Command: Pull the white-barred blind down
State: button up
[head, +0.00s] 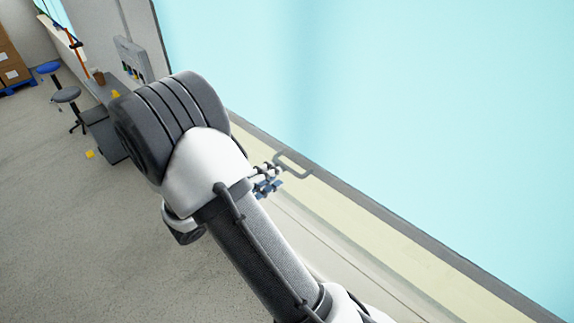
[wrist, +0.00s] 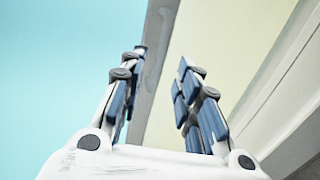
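A wide plain cyan panel (head: 400,100) fills the right of the head view and the left of the wrist view (wrist: 50,70). A grey edge bar (head: 395,217) runs along its bottom; this bar also shows in the wrist view (wrist: 152,70). I cannot tell whether the panel is the blind or a window. A thin grey loop handle (head: 293,164) stands out at the edge bar. My gripper (head: 268,181) is close beside the handle, partly behind my arm.
A cream strip (head: 350,225) lies below the edge bar. Grey floor (head: 60,220) is open at the left. Stools (head: 66,94), a bench with small items and cardboard boxes (head: 10,65) stand at the far left. My arm hides the middle.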

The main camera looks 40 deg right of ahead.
aim_at(287, 166)
jog(key=p+x, duration=0.1)
jog(key=x, duration=0.5)
jog(key=shift+d, duration=0.2)
grip_shut()
dwell(0.5)
